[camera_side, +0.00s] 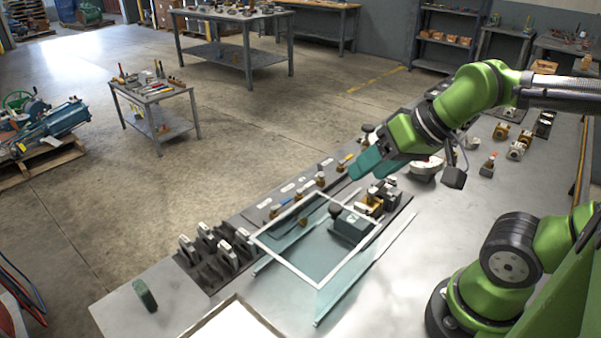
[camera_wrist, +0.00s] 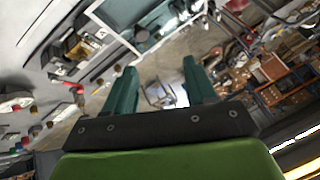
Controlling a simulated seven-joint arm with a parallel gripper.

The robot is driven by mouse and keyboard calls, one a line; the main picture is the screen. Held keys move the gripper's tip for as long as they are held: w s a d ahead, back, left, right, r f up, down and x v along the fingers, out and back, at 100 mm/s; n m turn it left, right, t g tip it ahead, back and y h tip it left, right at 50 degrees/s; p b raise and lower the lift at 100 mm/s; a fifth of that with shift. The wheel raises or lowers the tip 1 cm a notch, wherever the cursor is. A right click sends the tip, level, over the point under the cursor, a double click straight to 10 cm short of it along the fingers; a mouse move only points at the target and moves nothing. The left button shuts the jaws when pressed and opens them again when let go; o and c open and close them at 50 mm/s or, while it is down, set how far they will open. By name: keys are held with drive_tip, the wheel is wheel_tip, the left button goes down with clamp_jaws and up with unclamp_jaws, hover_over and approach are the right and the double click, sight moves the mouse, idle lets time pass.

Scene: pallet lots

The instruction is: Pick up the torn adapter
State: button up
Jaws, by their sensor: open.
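I cannot tell which object is the torn adapter; no tear or label is readable at this size. Small fittings (camera_side: 370,204) in brass and dark grey sit in a group near the middle of the bench, below my gripper in the picture. More small fittings (camera_side: 517,150) lie at the bench's far right. My gripper (camera_side: 362,168) has teal fingers and is held above the bench, tilted down and to the left. In the wrist view its two fingers (camera_wrist: 160,66) are apart with nothing between them.
A rack of upright grey pieces (camera_side: 215,248) and a green cylinder (camera_side: 145,295) are at the left. The bench (camera_side: 125,312) is bare around the cylinder.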

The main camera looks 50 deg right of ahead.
drive_tip(key=shift+c, duration=1.1)
drive_tip(key=n+g+h, duration=0.2)
drive_tip(key=n+g, duration=0.2)
drive_tip(key=g, duration=0.3)
hover_over(360, 206)
wheel_tip(360, 206, down, 2)
drive_tip(key=f, duration=1)
drive_tip(key=shift+s+a+f, duration=0.2)
drive_tip(key=shift+a+f, duration=0.1)
drive_tip(key=shift+f, duration=0.1)
drive_tip(key=shift+w+d+f, duration=0.1)
drive_tip(key=shift+d+f, duration=0.1)
drive_tip(key=shift+f, duration=1.2)
drive_tip(key=shift+w+d+f, duration=0.1)
drive_tip(key=shift+d+f, duration=0.1)
drive_tip(key=shift+f, duration=1.2)
clamp_jaws()
